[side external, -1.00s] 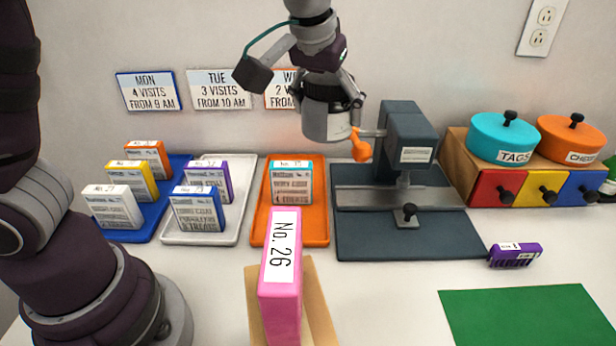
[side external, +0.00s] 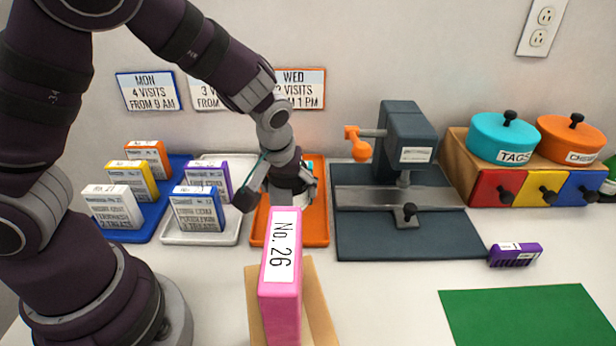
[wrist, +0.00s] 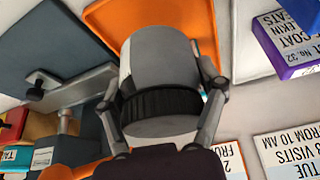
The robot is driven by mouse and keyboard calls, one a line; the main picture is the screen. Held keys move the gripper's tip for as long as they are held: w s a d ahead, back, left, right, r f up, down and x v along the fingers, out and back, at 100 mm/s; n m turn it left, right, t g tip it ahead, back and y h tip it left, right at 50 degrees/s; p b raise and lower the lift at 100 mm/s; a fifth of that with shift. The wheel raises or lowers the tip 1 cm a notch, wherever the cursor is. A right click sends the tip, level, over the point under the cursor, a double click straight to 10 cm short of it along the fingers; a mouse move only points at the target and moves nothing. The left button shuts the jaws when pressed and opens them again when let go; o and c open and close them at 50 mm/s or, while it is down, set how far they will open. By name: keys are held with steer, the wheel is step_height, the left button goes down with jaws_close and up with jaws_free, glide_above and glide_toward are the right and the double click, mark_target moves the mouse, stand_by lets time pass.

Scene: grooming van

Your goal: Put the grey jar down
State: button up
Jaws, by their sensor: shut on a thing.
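The grey jar (wrist: 160,65), with a dark ribbed band, is between the two fingers of my gripper (wrist: 162,98) in the wrist view. My gripper (side external: 292,184) is shut on it. In the side view the jar shows only partly, low over the orange tray (side external: 262,238) under the WED sign (side external: 302,88). I cannot tell whether the jar touches the tray. A cyan-topped box (side external: 309,167) at the tray's back is mostly hidden by my gripper.
The white tray (side external: 170,238) with boxes stands to the left, the blue tray (side external: 128,236) beyond it. A dark press (side external: 408,150) with an orange-knobbed lever stands close on the right. The pink No. 26 box (side external: 281,290) stands in front.

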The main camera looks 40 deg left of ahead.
mark_target(283, 194)
step_height(283, 194, down, 6)
steer(key=shift+r, duration=0.1)
steer(key=shift+f, duration=0.2)
steer(key=o, duration=1.2)
steer(key=v, duration=1.1)
steer(key=shift+w+r, duration=0.1)
steer(key=shift+w, duration=0.05)
steer(key=shift+s+r, duration=0.4)
steer(key=shift+r, duration=0.3)
steer(key=s+r+m+h, duration=0.1)
steer(key=s+r+m, duration=0.1)
steer(key=s, duration=0.1)
steer(key=s+a+r+m+t+h, duration=0.1)
steer(key=s+r+m, duration=0.1)
steer(key=s+r, duration=0.1)
steer(key=s+a+r+m, duration=0.1)
steer(key=s+r+m, duration=0.1)
steer(key=s+m, duration=0.1)
steer(key=shift+a+r+t+h, duration=0.1)
steer(key=shift+r+t+h, duration=0.25)
steer(key=shift+t+h, duration=0.05)
